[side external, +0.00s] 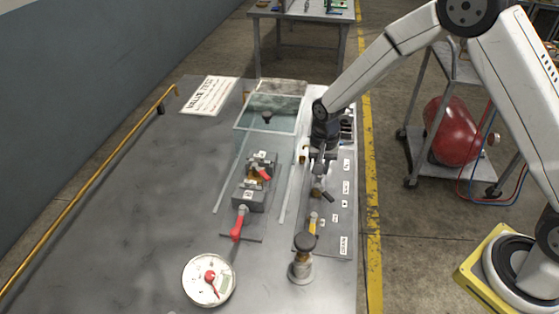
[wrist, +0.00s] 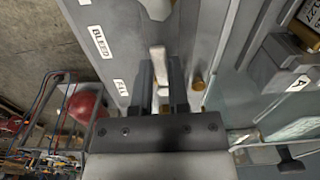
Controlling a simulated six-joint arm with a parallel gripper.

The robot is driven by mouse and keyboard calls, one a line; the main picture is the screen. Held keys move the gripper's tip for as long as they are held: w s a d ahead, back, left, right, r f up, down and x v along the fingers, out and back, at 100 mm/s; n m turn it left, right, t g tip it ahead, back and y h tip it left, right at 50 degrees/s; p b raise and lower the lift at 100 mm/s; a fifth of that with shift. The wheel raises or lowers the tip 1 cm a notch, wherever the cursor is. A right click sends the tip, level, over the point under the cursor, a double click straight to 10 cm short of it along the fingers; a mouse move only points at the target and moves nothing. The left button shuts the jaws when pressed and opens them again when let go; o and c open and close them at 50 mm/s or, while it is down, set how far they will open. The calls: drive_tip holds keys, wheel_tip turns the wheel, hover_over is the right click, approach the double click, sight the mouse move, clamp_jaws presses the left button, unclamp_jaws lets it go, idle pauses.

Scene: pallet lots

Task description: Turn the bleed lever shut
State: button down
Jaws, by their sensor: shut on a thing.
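The bleed lever (wrist: 158,52) shows in the wrist view as a pale handle between my fingers, close to the BLEED label (wrist: 102,42) on the grey panel (wrist: 190,32). My gripper (wrist: 161,72) is shut on this handle. In the side view my gripper (side external: 318,170) is low over the upper part of the valve panel (side external: 328,240), and the lever is mostly hidden by it. A brass part (wrist: 197,84) shows just right of the fingers. I cannot tell how far the lever is turned.
Nearer along the panel are a dark lever (side external: 328,196) and a yellow lever (side external: 312,222). A clear tank (side external: 250,126) is left of my gripper. The table's left side is clear.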

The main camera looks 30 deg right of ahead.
drive_tip(key=shift+w+a+m, duration=0.1)
drive_tip(key=shift+a+m, duration=0.05)
drive_tip(key=shift+m, duration=0.35)
drive_tip(key=c, duration=0.6)
unclamp_jaws()
drive_tip(key=shift+r, duration=3.95)
drive_tip(key=s+d+r+n+t, duration=0.1)
drive_tip(key=s+n, duration=0.2)
drive_tip(key=s, duration=0.2)
drive_tip(key=s+d+r+n, duration=0.1)
drive_tip(key=s+d+n, duration=0.1)
drive_tip(key=s, duration=0.4)
drive_tip(key=s+d+n+t, duration=0.1)
drive_tip(key=s+n, duration=0.3)
drive_tip(key=s, duration=0.2)
drive_tip(key=shift+s+d+r+t, duration=0.15)
drive_tip(key=shift+s+r+t, duration=0.15)
drive_tip(key=shift+r, duration=0.1)
